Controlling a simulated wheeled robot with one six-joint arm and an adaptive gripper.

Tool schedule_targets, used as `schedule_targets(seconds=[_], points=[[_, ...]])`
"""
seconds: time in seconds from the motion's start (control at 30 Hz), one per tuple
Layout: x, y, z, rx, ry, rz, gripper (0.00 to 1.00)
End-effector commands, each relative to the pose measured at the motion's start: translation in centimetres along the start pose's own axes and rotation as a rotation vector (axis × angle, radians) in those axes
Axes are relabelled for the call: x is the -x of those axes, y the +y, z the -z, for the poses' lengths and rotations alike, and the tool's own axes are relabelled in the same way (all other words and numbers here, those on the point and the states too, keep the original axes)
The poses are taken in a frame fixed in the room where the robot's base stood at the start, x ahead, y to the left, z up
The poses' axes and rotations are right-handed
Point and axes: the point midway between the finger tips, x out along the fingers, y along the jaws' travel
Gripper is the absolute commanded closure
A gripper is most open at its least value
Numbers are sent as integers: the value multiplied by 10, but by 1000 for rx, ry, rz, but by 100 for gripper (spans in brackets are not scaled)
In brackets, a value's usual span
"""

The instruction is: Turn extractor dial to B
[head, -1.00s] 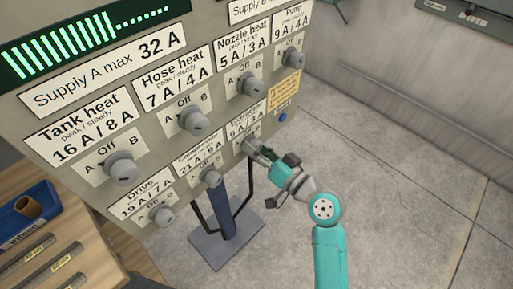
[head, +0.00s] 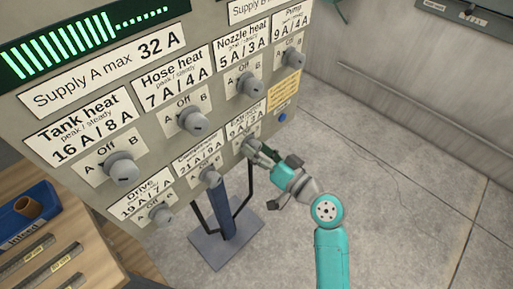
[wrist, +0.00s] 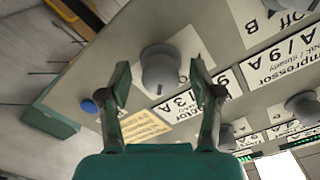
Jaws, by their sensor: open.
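The extractor dial (head: 250,145) is a grey knob at the lower right of the panel, below its partly covered Extractor label (head: 243,124). My gripper (head: 262,153) is at this dial, coming from the lower right. In the wrist view, the dial (wrist: 161,68) sits between the two open fingers of my gripper (wrist: 161,85), with a visible gap on each side. The dial's A, Off and B marks are hidden or unreadable, so I cannot tell its setting.
The compressor dial (head: 209,177) is left of the extractor dial, and the pump dial (head: 293,57) is above right. A blue button (head: 282,118) and a yellow note (head: 285,90) are close by on the panel. The floor to the right is clear.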

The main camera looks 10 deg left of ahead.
Motion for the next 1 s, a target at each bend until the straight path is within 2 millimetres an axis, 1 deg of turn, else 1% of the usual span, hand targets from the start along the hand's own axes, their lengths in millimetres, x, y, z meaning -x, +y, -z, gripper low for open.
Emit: schedule_targets(seconds=[0.17, 0.3, 0.5, 0.6, 0.7, 0.8, 1.0], points=[[29, 1, 0, -1, 1, -4, 36], [59, 1, 0, -1, 3, -4, 36], [92, 1, 0, -1, 3, -4, 36], [103, 1, 0, -1, 2, -3, 36], [109, 0, 0, 0, 1, -1, 36], [113, 0, 0, 1, 1, -1, 36], [114, 0, 0, 0, 1, 0, 36]])
